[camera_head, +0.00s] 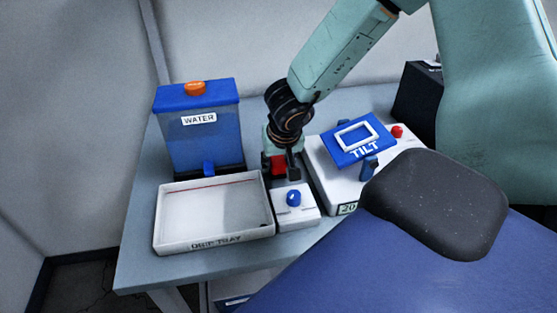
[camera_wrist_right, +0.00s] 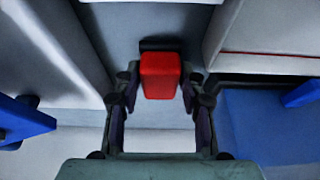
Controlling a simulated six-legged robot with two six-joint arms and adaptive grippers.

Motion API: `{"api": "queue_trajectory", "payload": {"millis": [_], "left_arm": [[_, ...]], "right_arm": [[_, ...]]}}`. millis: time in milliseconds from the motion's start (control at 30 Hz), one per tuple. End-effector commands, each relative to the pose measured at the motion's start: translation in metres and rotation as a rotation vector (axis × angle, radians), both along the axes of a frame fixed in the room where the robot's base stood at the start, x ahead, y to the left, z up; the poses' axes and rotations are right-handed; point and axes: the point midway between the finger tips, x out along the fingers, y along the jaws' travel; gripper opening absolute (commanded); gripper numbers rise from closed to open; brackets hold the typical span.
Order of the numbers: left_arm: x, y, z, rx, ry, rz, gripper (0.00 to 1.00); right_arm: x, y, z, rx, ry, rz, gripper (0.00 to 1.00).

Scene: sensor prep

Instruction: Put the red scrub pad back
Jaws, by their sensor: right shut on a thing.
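My right gripper (camera_head: 285,168) reaches down into the gap between the blue water tank and the TILT device, behind the small white box. It is shut on the red scrub pad (camera_head: 278,164). In the right wrist view the pad (camera_wrist_right: 160,76) is a red block between the two fingertips (camera_wrist_right: 160,82). A dark strip (camera_wrist_right: 158,44) shows at the pad's far edge; I cannot tell what it belongs to. Whether the pad touches the table is hidden. My left gripper is not in view.
The blue WATER tank (camera_head: 205,143) and the white drip tray (camera_head: 215,244) are left of the gripper. The white box (camera_head: 308,217) with a blue knob is in front. The TILT device (camera_head: 330,181) is at right, a black box (camera_head: 415,98) beyond. The grey table (camera_head: 140,225) has bare edges.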

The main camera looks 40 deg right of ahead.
Motion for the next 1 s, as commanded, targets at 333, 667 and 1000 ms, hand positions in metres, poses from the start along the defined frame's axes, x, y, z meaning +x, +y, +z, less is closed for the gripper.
{"api": "queue_trajectory", "payload": {"millis": [333, 667, 1000], "left_arm": [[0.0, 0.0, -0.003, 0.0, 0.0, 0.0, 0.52], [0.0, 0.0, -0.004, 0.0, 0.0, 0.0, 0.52], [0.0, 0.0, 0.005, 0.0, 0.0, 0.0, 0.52]], "right_arm": [[0.0, -0.001, -0.006, 0.0, 0.0, -0.001, 0.15], [0.0, -0.001, -0.008, 0.001, -0.001, -0.001, 0.49], [-0.003, 0.002, 0.01, 0.003, -0.003, -0.001, 0.49]]}}
